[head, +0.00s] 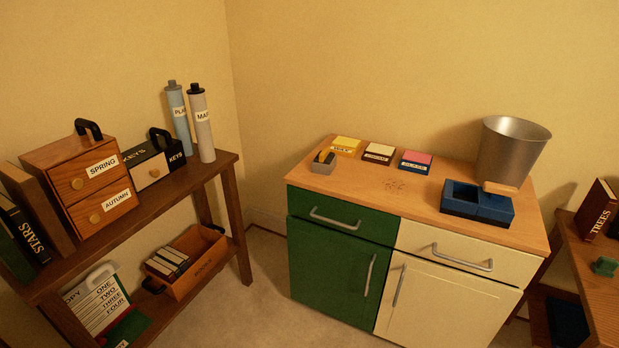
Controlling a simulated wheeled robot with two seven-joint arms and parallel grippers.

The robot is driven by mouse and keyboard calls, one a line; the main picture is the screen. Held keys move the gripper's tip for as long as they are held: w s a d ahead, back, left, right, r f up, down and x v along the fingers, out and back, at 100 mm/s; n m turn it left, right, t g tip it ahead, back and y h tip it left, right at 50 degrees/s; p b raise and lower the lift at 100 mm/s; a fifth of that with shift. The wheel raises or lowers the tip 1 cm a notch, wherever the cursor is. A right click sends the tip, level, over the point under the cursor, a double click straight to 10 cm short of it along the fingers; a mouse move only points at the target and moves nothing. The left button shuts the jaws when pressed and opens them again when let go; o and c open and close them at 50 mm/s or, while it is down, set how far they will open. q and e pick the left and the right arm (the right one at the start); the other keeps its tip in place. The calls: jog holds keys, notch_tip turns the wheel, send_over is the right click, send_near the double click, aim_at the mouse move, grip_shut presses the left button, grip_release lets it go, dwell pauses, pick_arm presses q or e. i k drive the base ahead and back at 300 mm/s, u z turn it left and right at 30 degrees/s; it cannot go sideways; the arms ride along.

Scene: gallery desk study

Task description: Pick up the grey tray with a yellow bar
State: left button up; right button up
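The small grey tray (322,168) sits on the left end of the wooden cabinet top (372,207). A yellow bar (328,157) shows at its top, beside a dark part. The tray stands upright and nothing covers it from this side. Neither of my grippers is in the head view.
Yellow (346,146), dark red (379,153) and blue (415,162) boxes stand right of the tray. A blue two-part tray (476,211) and a metal bucket (511,153) are at the right. A shelf unit (150,208) stands at left. The cabinet top's front middle is mostly clear.

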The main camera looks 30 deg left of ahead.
aim_at(324, 160)
jog(key=z, duration=0.95)
jog(key=k, duration=0.15)
jog(key=u, duration=2.1)
jog(key=i, duration=1.25)
jog(key=z, duration=0.8)
jog(key=i, duration=0.85)
jog(key=z, duration=0.8)
